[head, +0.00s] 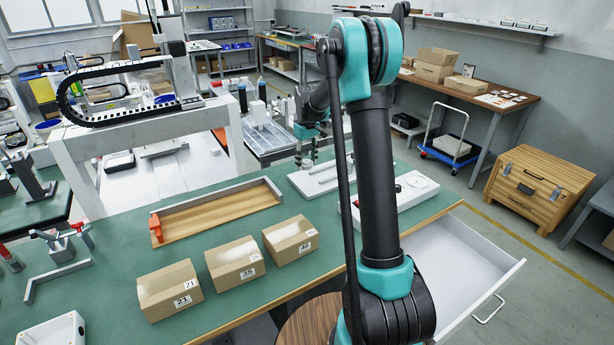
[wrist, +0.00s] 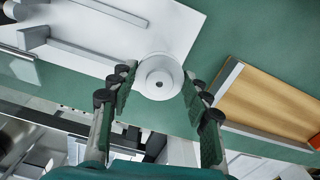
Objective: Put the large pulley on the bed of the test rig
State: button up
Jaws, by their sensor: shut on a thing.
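The large pulley (wrist: 160,77), a pale grey stepped disc with a small dark centre hole, is between the two fingers of my gripper (wrist: 158,74) in the wrist view. The fingers are shut on its sides. The test rig's white bed (wrist: 185,20) lies beyond and below it, with grey bars (wrist: 75,49) on it. In the head view my gripper (head: 312,150) hangs over the bed (head: 303,180), at the back of the green bench. I cannot tell whether the pulley touches the bed.
A wooden-floored tray (head: 218,209) with a grey rim lies left of the rig. Several cardboard boxes (head: 236,263) stand along the bench's front. A white unit with a red button (head: 398,195) is right of the rig. An open drawer (head: 455,265) juts out at right.

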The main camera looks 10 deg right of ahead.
aim_at(307, 182)
jog(key=shift+f, duration=3.4)
jog(key=o, duration=1.2)
jog(key=shift+f, duration=0.1)
notch_tip(307, 182, up, 12)
jog(key=shift+f, duration=0.1)
jog(key=shift+s+r, duration=0.1)
jog(key=shift+r, duration=0.1)
jog(key=s+d+f+m+t, duration=0.1)
jog(key=s+f+m, duration=0.1)
jog(key=s, duration=1)
jog(key=s+d+f+m+t, duration=0.1)
jog(key=s+d+f+m, duration=0.1)
jog(key=s, duration=1.1)
jog(key=s+d+f+m+t, duration=0.1)
jog(key=s+f, duration=0.3)
jog(key=s, duration=0.8)
jog(key=shift+s+d+f+m+t, duration=0.25)
jog(key=shift+d+f+m+t, duration=0.05)
jog(key=shift+m+t, duration=0.35)
